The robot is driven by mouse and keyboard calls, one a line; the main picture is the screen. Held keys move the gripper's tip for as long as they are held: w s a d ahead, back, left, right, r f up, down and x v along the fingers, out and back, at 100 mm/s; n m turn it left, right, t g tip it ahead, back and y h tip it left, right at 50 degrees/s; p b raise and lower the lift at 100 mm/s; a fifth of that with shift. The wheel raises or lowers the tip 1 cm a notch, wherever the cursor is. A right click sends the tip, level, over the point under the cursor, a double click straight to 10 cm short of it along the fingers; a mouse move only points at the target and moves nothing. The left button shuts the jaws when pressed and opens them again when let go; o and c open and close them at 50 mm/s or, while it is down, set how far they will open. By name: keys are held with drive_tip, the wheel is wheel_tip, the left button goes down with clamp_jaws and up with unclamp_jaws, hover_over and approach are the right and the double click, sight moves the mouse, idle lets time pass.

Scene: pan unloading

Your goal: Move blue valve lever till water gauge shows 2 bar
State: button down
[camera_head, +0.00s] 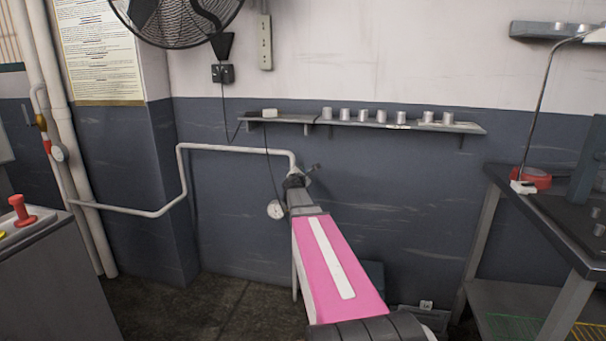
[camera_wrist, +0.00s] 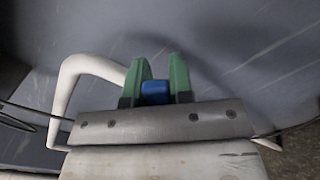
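The blue valve lever (camera_wrist: 155,92) shows in the wrist view as a blue block between the two green fingers of my gripper (camera_wrist: 160,72). The block fills the gap and both fingers appear to touch it, so my gripper looks shut on it. In the head view my gripper (camera_head: 296,182) is at the end of the white wall pipe (camera_head: 235,149), and the lever is hidden behind my arm there. The round water gauge (camera_head: 275,210) hangs just left of my gripper; its dial faces the camera, but its needle and numbers are too small to read.
A wall shelf (camera_head: 460,127) with several metal cups is above my arm. A dark workbench (camera_head: 560,235) stands at the right. A grey console (camera_head: 45,280) with a red knob (camera_head: 20,211) is at the lower left. The floor between console and arm is clear.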

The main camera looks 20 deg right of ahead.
drive_tip(key=shift+w+a+r+n, duration=0.15)
drive_tip(key=shift+a+r+n, duration=0.1)
drive_tip(key=shift+n, duration=0.25)
drive_tip(key=c, duration=1)
unclamp_jaws()
drive_tip(key=v, duration=1)
drive_tip(key=shift+s+a, duration=0.25)
drive_tip(key=shift+s, duration=0.1)
drive_tip(key=shift+f, duration=0.1)
